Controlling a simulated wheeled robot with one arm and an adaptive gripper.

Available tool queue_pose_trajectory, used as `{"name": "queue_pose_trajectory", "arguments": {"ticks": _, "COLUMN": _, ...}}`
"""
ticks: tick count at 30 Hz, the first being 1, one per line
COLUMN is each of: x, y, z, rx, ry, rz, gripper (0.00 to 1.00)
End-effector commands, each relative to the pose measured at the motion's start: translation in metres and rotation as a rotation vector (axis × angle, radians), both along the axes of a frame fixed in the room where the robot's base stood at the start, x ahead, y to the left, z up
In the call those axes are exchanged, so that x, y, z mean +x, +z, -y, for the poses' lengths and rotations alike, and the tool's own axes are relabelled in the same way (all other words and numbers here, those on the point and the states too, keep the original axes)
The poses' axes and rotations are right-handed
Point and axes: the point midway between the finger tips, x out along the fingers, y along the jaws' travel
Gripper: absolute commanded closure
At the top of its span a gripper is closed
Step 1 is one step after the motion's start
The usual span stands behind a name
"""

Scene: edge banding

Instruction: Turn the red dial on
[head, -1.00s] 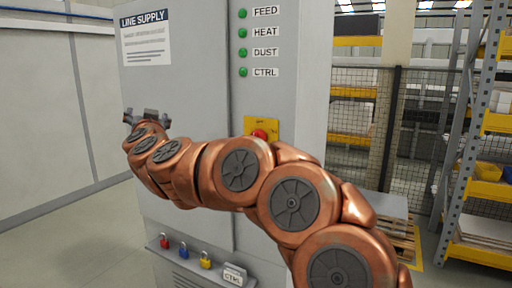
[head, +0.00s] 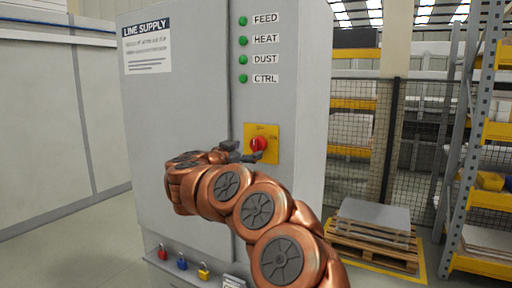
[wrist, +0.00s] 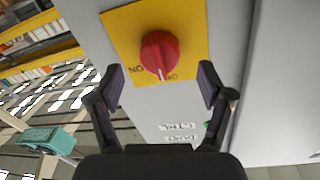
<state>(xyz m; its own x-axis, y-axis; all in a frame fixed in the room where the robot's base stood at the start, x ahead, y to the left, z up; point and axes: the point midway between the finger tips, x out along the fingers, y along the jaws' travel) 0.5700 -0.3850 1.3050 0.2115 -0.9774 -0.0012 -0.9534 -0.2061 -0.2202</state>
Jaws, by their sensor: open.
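The red dial (head: 258,144) sits on a yellow plate (head: 273,131) on the front of the grey cabinet. In the wrist view the dial (wrist: 160,53) is in the upper middle, with a white mark on its lower edge. The mark lies beside a partly hidden label that looks like OFF; ON is printed to its left. My gripper (head: 245,154) is just in front of the plate, beside the dial's lower left. In the wrist view my gripper (wrist: 158,84) is open and empty, its fingertips spread left and right, below the dial in the picture. I see no contact.
Several green lamps (head: 243,40) with labels run up the cabinet (head: 180,110) above the plate. A mesh fence (head: 358,125), a loaded pallet (head: 372,235) and shelving (head: 475,130) stand to the right.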

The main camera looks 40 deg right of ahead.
Motion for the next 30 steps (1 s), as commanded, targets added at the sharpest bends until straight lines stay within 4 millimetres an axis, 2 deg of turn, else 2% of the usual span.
{"name": "queue_pose_trajectory", "arguments": {"ticks": 9, "x": 0.010, "y": 0.002, "z": 0.044, "rx": -0.001, "ry": 0.001, "rz": 0.001, "gripper": 0.21}}
{"name": "queue_pose_trajectory", "arguments": {"ticks": 14, "x": 0.013, "y": 0.001, "z": 0.052, "rx": -0.001, "ry": 0.004, "rz": 0.000, "gripper": 0.21}}
{"name": "queue_pose_trajectory", "arguments": {"ticks": 20, "x": 0.012, "y": 0.001, "z": 0.052, "rx": -0.002, "ry": 0.004, "rz": 0.001, "gripper": 0.21}}
{"name": "queue_pose_trajectory", "arguments": {"ticks": 30, "x": 0.012, "y": 0.001, "z": 0.052, "rx": -0.002, "ry": 0.004, "rz": 0.001, "gripper": 0.55}}
